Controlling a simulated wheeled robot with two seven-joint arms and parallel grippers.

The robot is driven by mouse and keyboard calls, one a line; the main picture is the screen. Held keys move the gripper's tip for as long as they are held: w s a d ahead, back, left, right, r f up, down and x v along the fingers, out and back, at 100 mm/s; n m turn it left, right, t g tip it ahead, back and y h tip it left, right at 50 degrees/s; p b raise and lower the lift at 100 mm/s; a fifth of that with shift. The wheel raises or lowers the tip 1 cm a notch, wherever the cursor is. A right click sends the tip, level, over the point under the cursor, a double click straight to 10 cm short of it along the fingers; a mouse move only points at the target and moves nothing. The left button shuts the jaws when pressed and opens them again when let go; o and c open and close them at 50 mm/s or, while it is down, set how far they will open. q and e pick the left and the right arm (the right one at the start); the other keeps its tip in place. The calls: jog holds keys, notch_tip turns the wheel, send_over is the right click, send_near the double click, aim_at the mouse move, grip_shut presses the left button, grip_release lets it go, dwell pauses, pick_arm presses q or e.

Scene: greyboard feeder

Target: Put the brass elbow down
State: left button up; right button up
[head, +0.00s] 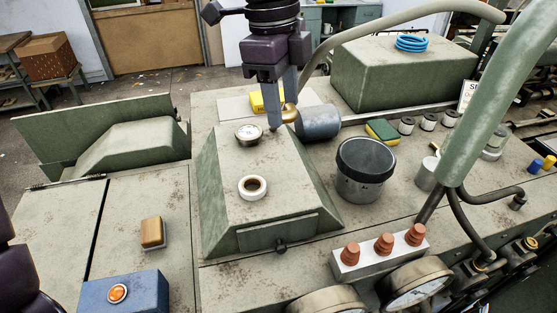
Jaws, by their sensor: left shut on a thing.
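My left gripper (281,117) points down from the top of the head view, over the back edge of the raised sloped green housing (285,178). It is shut on the small brass elbow (290,113), which shows at the fingertips and is partly hidden by the near finger. I cannot tell whether the elbow touches the surface below. My right gripper is not in view.
A white tape roll (253,197) lies on the housing. A metal cup (364,178) stands to the right. The left panel has free room.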

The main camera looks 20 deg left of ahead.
pick_arm(q)
notch_tip(320, 180, down, 5)
send_over(285, 180)
jog(key=f, duration=0.6)
jog(key=shift+w+a+f, duration=0.25)
jog(key=shift+w+a, duration=0.05)
jog(key=shift+s+f, duration=0.15)
jog(key=shift+f, duration=0.05)
jog(key=f, duration=0.2)
jog(key=shift+s+d+f, duration=0.1)
jog(key=shift+s+f, duration=0.2)
jog(key=shift+w+f, duration=0.1)
jog(key=shift+f, duration=0.15)
jog(key=shift+w+f, duration=0.1)
jog(key=shift+w, duration=0.05)
jog(key=o, duration=0.8)
jog(key=shift+o, duration=1)
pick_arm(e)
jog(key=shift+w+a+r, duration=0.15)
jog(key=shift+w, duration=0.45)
